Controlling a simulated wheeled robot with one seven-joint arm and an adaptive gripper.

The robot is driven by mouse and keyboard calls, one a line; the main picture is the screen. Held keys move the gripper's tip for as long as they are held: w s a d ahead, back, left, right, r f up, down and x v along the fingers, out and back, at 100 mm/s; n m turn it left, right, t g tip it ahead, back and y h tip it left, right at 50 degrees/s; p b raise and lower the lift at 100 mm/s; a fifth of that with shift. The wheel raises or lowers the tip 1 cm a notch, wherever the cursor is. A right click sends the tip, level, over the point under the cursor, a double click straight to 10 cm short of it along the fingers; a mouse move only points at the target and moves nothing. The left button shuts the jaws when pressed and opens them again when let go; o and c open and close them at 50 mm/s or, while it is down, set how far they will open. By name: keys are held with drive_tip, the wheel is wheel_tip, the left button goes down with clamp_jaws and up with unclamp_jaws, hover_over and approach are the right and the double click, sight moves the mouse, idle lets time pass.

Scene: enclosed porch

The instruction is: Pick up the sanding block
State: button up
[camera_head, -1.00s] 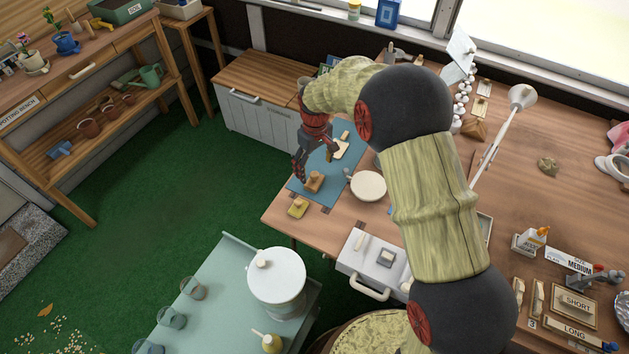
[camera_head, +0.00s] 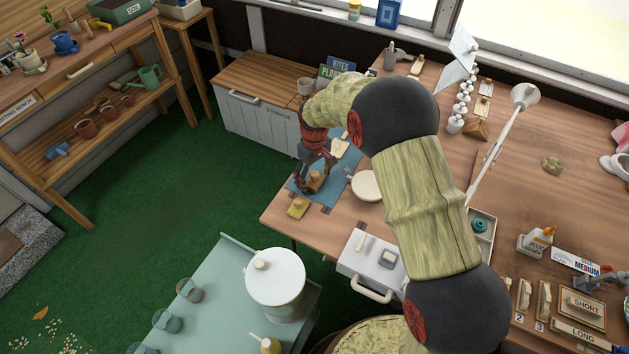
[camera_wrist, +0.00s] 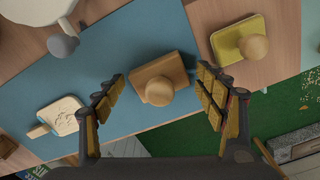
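A brown wooden block with a round knob, which looks like the sanding block (camera_head: 315,184), lies on the blue mat (camera_head: 299,185) near its front end. In the wrist view the sanding block (camera_wrist: 158,69) sits between the spread fingers of my gripper (camera_wrist: 162,76), with a visible gap on each side. In the head view my gripper (camera_head: 313,176) is low over the block and partly covers it. A yellow block with a round knob (camera_head: 297,208) lies on the bare table beside the mat; it also shows right of the sanding block in the wrist view (camera_wrist: 226,41).
A light carved wooden piece (camera_wrist: 61,114) lies on the mat to the left in the wrist view. A pale round dish (camera_head: 366,186) stands right of the mat. A white drawer box (camera_head: 352,262) is at the table's front. Green floor (camera_head: 190,190) is open at left.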

sight(316, 175)
drive_tip(key=c, duration=0.9)
drive_tip(key=shift+r, duration=0.5)
drive_tip(key=r, duration=0.1)
drive_tip(key=r+p, duration=0.1)
drive_tip(key=r, duration=0.1)
drive_tip(key=shift+s+d+r, duration=0.15)
drive_tip(key=shift+s+r, duration=0.1)
drive_tip(key=shift+s, duration=0.15)
drive_tip(key=shift+s+d+r+p, duration=0.65)
drive_tip(key=shift+s+r, duration=0.75)
drive_tip(key=shift+s, duration=0.7)
drive_tip(key=shift+s+d+r+p, duration=0.5)
drive_tip(key=shift+s+r+p, duration=0.4)
drive_tip(key=shift+s+r, duration=0.9)
drive_tip(key=shift+s+d+r+p, duration=0.65)
drive_tip(key=shift+s+r, duration=0.4)
drive_tip(key=shift+s, duration=1.4)
drive_tip(key=shift+a, duration=0.1)
